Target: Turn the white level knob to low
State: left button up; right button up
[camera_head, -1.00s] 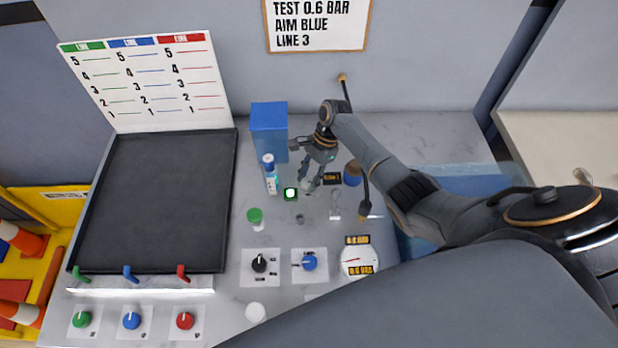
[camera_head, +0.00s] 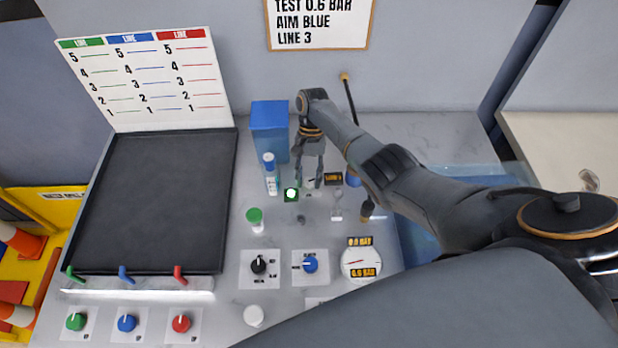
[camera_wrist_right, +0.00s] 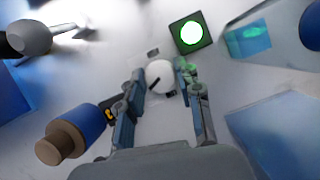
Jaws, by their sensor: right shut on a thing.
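The white level knob (camera_wrist_right: 159,77) shows in the right wrist view, a round white cap with a dark pointer mark. My right gripper (camera_wrist_right: 160,82) has one finger on each side of it and is shut on it. In the head view, my right gripper (camera_head: 309,184) points down at the bench and its fingers partly cover the knob (camera_head: 309,184). A small amber-lettered display (camera_head: 333,179) sits just right of the knob; I cannot read it surely. My left gripper is not in view.
A green-lit button (camera_head: 291,194) sits close left of the knob. A blue cylinder (camera_wrist_right: 88,119) stands near the fingers. Black and blue knobs (camera_head: 310,264) and a gauge (camera_head: 361,262) lie in front.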

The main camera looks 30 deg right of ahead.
jog(key=shift+n, duration=0.3)
jog(key=o, duration=1.2)
jog(key=shift+c, duration=0.2)
jog(key=shift+w, duration=0.1)
jog(key=v, duration=1.2)
jog(key=shift+a, duration=0.1)
jog(key=shift+c, duration=0.2)
